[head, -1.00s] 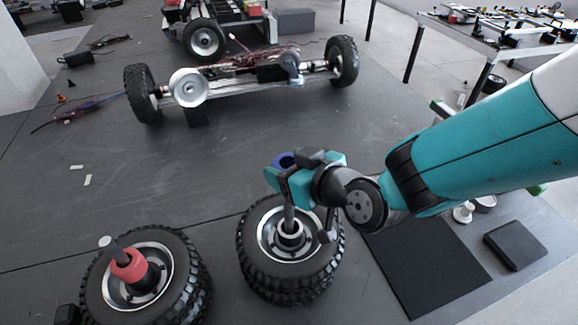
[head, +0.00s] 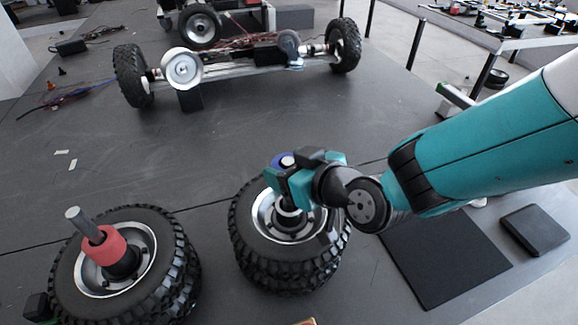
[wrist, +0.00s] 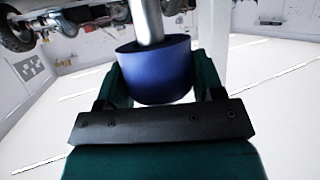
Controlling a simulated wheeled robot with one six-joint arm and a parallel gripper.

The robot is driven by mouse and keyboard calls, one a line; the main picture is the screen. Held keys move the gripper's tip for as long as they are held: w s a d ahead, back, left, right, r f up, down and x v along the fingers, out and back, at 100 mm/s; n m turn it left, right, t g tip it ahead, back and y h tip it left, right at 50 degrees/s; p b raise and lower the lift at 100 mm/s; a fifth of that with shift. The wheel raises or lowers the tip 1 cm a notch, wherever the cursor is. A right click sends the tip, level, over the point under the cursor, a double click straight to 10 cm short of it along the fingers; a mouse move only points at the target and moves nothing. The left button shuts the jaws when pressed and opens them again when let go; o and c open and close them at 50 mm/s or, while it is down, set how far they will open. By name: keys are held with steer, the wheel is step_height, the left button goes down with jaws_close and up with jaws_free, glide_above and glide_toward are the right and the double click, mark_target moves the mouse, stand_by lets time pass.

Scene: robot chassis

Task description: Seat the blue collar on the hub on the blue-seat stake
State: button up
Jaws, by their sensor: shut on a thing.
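The blue collar (head: 275,160) is held high above the hub (head: 294,225) of the right-hand wheel stack. A pale stake end shows inside its ring in the head view. In the wrist view, the blue collar (wrist: 155,76) sits between both fingers with the metal stake (wrist: 148,20) coming out of its opening, so it is around the stake. My gripper (head: 288,178) is shut on the collar. My gripper hides most of the stake and part of the hub. No blue marking on the seat is visible.
A red collar (head: 104,247) sits around the stake (head: 82,222) on the left-hand wheel stack (head: 165,285). A wheeled axle frame (head: 235,73) stands at the back. A dark mat (head: 445,255) and black box (head: 534,230) lie at right. The floor between is mostly clear.

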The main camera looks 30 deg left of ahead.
steer(key=shift+f, duration=0.6)
steer(key=shift+f+b, duration=0.7)
steer(key=shift+b, duration=0.35)
steer(key=o, duration=1)
steer(key=shift+d, duration=0.1)
steer(key=b+v, duration=0.4)
steer(key=v, duration=1.3)
steer(key=shift+d+r+b, duration=0.1)
steer(key=shift+r+b, duration=0.05)
steer(key=shift+b, duration=0.25)
